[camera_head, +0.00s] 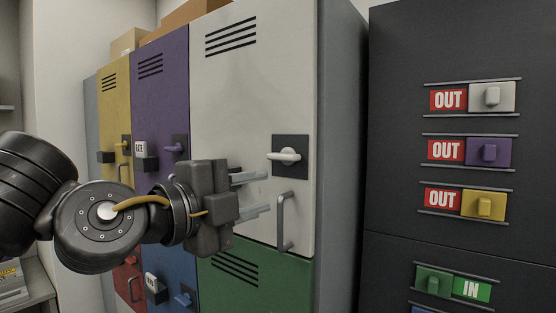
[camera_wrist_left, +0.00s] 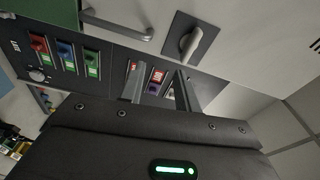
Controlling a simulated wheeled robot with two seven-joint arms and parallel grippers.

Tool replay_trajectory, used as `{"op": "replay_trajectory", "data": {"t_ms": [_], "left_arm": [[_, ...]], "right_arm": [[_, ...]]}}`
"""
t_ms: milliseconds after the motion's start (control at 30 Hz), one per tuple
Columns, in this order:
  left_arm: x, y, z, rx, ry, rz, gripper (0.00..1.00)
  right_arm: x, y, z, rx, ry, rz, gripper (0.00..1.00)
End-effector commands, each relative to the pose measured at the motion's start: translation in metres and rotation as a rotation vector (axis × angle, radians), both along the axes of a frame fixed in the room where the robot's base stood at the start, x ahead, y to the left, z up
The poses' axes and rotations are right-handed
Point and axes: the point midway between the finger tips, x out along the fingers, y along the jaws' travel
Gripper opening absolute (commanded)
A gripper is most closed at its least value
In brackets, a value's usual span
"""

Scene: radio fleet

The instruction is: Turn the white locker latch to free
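The white locker (camera_head: 245,100) has a pale lever latch (camera_head: 287,155) on a dark square plate. The lever lies about level in the head view. The latch also shows at the top of the left wrist view (camera_wrist_left: 188,45), beyond my fingers. My left gripper (camera_head: 266,192) is in front of the white door, left of and a little below the latch. Its two fingers are apart with nothing between them, and it also shows open in the left wrist view (camera_wrist_left: 162,88). The fingers look clear of the latch. My right gripper is not in view.
A grey bar handle (camera_head: 284,222) sticks out below the latch. Purple (camera_head: 162,85) and yellow (camera_head: 115,97) lockers stand left, a green one (camera_head: 255,285) below. A dark board (camera_head: 400,90) at right carries OUT and IN sliders; white reads OUT.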

Motion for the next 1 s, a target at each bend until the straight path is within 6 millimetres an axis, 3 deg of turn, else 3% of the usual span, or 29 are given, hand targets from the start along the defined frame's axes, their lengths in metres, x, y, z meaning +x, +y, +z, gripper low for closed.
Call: {"op": "replay_trajectory", "data": {"t_ms": [33, 200, 533, 1000], "left_arm": [[-0.004, 0.007, 0.015, 0.025, -0.028, 0.026, 0.33], [-0.011, 0.023, 0.038, 0.069, -0.06, 0.088, 0.33], [-0.009, 0.024, 0.047, 0.078, -0.065, 0.104, 0.33], [0.055, -0.022, 0.048, 0.076, -0.062, 0.105, 0.33]], "right_arm": [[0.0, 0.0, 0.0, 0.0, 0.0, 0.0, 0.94], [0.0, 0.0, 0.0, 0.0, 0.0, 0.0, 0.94], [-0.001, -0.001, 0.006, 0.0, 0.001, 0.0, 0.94], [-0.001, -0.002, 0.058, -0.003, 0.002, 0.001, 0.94]]}}
